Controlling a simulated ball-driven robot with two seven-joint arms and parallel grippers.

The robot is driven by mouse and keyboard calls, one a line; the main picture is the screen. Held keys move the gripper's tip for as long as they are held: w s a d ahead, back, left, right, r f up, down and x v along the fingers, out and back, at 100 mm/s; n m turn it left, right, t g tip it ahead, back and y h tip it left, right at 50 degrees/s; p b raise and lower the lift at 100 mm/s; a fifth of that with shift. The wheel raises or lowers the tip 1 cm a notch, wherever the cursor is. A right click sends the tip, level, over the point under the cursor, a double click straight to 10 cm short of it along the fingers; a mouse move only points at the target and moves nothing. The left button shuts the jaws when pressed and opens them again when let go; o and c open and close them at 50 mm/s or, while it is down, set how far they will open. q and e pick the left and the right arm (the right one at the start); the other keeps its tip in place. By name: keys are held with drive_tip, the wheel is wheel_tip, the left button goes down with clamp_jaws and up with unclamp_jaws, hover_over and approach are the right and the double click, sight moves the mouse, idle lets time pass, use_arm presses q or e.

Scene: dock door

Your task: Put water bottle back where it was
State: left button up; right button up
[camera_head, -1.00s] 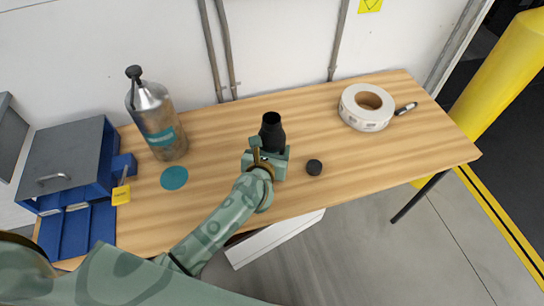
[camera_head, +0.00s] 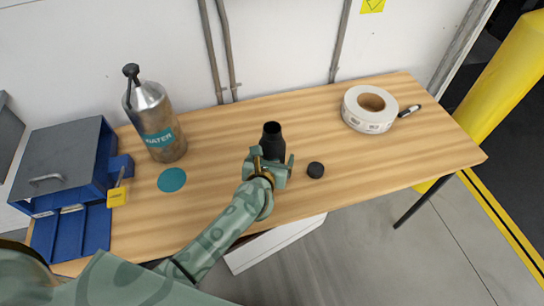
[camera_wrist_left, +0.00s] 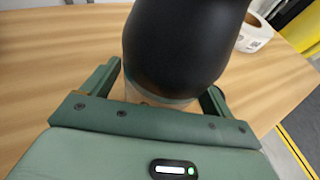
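A black bottle (camera_head: 272,141) with an open top stands upright on the wooden table. My left gripper (camera_head: 270,163) is at its near side, low down, with its fingers spread to either side. In the left wrist view the black bottle (camera_wrist_left: 188,45) rises between the fingers, which look apart from it. A silver bottle labelled WATER (camera_head: 156,125) stands at the back left, behind a flat teal disc (camera_head: 171,180) on the table. My right gripper is not in view.
A blue box with a grey lid (camera_head: 66,165) and a yellow tag (camera_head: 117,197) fill the table's left end. A white tape roll (camera_head: 369,109) and a marker (camera_head: 409,111) lie at the back right. The wall is close behind. The front right is clear.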

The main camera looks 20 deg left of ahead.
use_arm(q)
drive_tip(key=shift+r, duration=0.1)
drive_tip(key=shift+s+r, duration=0.1)
drive_tip(key=shift+r, duration=0.1)
drive_tip(key=p+v, duration=0.3)
drive_tip(key=v, duration=0.8)
drive_tip(key=shift+s, duration=0.4)
